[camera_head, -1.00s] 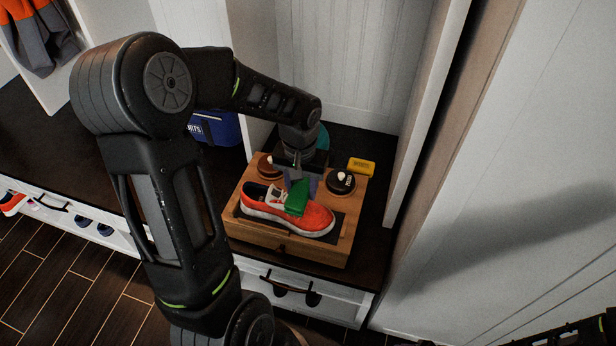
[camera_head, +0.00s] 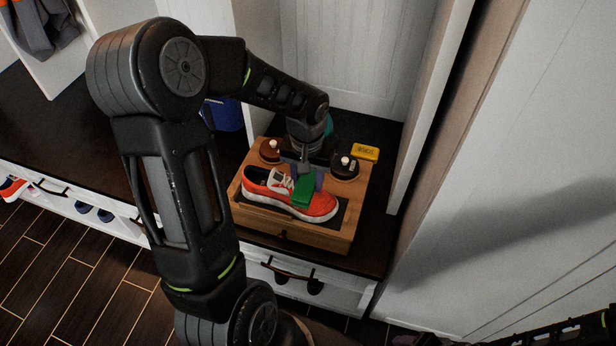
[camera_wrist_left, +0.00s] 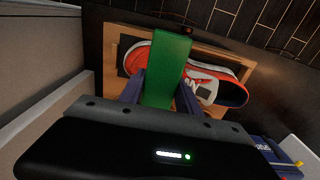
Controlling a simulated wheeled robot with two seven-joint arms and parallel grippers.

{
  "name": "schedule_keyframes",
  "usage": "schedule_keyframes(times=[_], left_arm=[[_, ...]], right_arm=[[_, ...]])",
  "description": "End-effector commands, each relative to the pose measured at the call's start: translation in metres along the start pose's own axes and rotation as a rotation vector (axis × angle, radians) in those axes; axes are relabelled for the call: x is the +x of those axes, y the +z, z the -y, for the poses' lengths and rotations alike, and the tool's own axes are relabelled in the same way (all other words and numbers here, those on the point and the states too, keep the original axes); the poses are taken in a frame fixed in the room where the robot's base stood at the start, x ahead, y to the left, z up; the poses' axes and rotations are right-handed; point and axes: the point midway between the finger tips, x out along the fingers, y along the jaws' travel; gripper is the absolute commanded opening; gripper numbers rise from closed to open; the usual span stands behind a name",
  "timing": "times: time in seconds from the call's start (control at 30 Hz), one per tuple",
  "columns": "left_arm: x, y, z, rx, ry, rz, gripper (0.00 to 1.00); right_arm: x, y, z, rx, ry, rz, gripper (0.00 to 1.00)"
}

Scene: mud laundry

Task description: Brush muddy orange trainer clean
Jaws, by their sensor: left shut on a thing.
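The orange trainer (camera_head: 318,204) lies on its side-on length on a dark pad on the wooden box (camera_head: 290,235), toe to the right, with white laces and a white sole. No clear mud shows at this size. My left gripper (camera_head: 303,178) is shut on a green brush (camera_head: 303,192), which is over the front half of the trainer and seems to touch it. In the left wrist view the green brush (camera_wrist_left: 168,65) stands between the two fingers and hides the middle of the trainer (camera_wrist_left: 135,62). Its bristles are hidden. My right gripper is not in view.
On the box behind the trainer stand a brown round-knobbed brush (camera_head: 269,150) and a dark one (camera_head: 346,167). A yellow block (camera_head: 365,152) lies at the back right. A blue item (camera_head: 226,115) is behind my left arm. A white wall panel (camera_head: 430,110) rises close on the right.

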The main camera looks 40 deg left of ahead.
Motion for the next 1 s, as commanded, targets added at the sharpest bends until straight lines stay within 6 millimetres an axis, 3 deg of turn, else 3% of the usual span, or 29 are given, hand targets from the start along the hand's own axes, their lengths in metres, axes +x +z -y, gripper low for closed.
schedule_keyframes(times=[0.1, 0.3, 0.77, 1.0], left_arm=[[0.017, 0.001, 0.000, 0.000, 0.000, 0.000, 0.00], [0.029, 0.001, 0.000, 0.000, 0.000, -0.001, 0.00], [0.032, 0.003, 0.000, 0.000, 0.000, 0.005, 0.00], [0.025, 0.003, 0.001, -0.001, -0.001, 0.008, 0.00]], right_arm=[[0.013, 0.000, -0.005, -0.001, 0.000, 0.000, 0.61], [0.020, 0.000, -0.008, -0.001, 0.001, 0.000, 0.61], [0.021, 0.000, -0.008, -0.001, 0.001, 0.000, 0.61], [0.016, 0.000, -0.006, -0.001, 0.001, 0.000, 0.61]])
